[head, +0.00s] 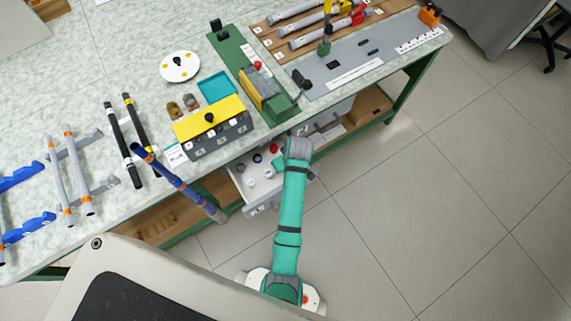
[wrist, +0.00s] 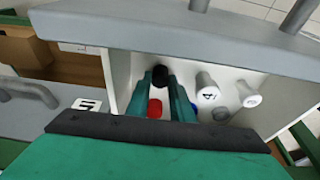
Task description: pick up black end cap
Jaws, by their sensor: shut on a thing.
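In the wrist view the black end cap (wrist: 160,76) sits between the tips of the two teal fingers of my gripper (wrist: 160,84). The fingers are shut on it. In the head view my gripper (head: 278,162) reaches into an open white drawer (head: 262,197) under the workbench; the black cap cannot be made out there. A red cap (wrist: 155,108) shows between the fingers, nearer the wrist camera. Whether the black cap touches the drawer floor cannot be told.
White caps (wrist: 207,90), (wrist: 248,94) stand close beside the fingers. A blue cap (wrist: 221,114) is partly hidden. The drawer's grey front (wrist: 190,32) and side walls hem in the gripper. Above is the workbench (head: 150,70) with a yellow-topped box (head: 207,118) and a blue tube (head: 180,185).

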